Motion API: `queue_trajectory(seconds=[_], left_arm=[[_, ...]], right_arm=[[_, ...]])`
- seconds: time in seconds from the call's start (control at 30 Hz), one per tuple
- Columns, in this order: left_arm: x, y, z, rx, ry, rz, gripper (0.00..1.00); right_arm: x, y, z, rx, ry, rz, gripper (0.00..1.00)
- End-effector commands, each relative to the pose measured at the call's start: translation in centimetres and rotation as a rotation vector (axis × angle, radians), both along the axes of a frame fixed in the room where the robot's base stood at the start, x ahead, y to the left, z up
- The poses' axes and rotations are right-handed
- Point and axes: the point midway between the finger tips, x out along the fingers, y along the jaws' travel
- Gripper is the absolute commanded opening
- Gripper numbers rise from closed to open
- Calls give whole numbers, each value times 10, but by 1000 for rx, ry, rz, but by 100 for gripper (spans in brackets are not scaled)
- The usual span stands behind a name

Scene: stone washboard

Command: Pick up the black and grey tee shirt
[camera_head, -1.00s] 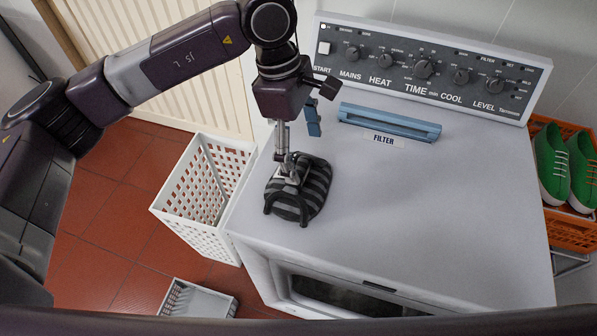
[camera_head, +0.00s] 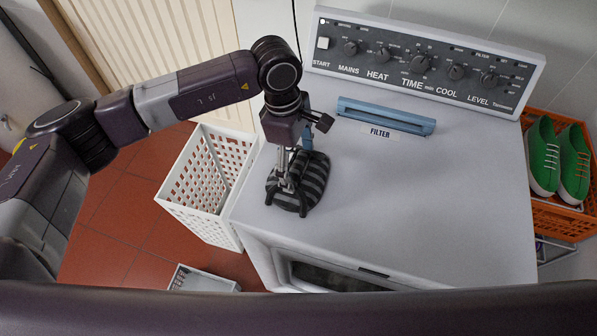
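The black and grey striped tee shirt (camera_head: 314,180) lies bunched on the white top of the machine, near its left edge. My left gripper (camera_head: 286,203) comes down from above over the left part of the shirt. Its dark fingertips look spread apart, one at the shirt's left edge and one over its front. I cannot tell whether they touch the cloth. The gripper and wrist hide part of the shirt. My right gripper is not in view.
A small blue object (camera_head: 307,143) is partly hidden behind my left wrist. A blue filter handle (camera_head: 386,116) and control panel (camera_head: 420,62) stand behind. A white basket (camera_head: 205,185) is left; an orange crate (camera_head: 556,222) with green shoes (camera_head: 545,155) is right. The machine's top is clear at right.

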Motion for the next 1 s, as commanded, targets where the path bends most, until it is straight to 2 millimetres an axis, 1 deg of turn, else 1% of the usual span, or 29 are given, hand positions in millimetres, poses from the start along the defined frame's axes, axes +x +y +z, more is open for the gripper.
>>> queue_trajectory(seconds=[0.03,0.07,0.6,0.63,0.87,1.0], left_arm=[[0,0,0,0,0,0,75],[0,0,0,0,0,0,72],[0,0,1,-1,0,0,12],[0,-1,1,-2,0,0,11],[0,-1,2,-3,-1,0,11],[1,-1,8,-3,-1,0,11]], right_arm=[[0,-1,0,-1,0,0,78],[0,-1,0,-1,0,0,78],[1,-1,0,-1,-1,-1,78],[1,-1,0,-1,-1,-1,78],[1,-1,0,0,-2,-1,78],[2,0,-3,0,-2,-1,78]])
